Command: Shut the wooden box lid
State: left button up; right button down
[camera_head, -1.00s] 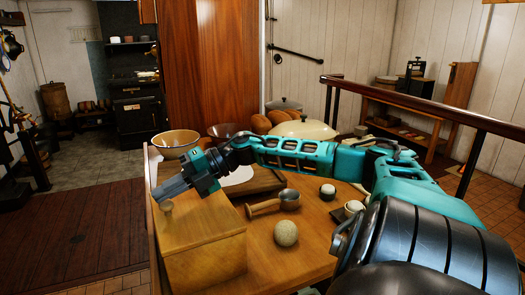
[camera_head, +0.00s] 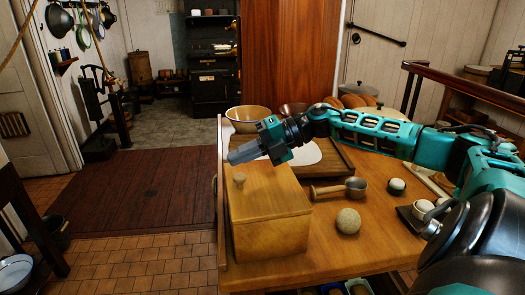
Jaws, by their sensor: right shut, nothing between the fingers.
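The wooden box (camera_head: 272,237) stands on the near left corner of the wooden table. Its lid (camera_head: 270,195) lies down over the box, with a thin seam along the front; I cannot tell whether it sits fully flush. A small round knob (camera_head: 239,180) stands on the lid's left part. My right gripper (camera_head: 232,157) is shut and empty. It points left, just above and behind the knob, and appears clear of the lid. My left gripper is not in view.
A ladle-like metal cup with a wooden handle (camera_head: 355,187), a round stone-like ball (camera_head: 348,221) and small jars (camera_head: 396,187) lie right of the box. A bowl (camera_head: 248,118) stands behind. Open floor (camera_head: 150,195) lies left of the table.

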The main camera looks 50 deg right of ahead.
notch_tip(320, 180, up, 11)
jog(key=shift+s, duration=0.3)
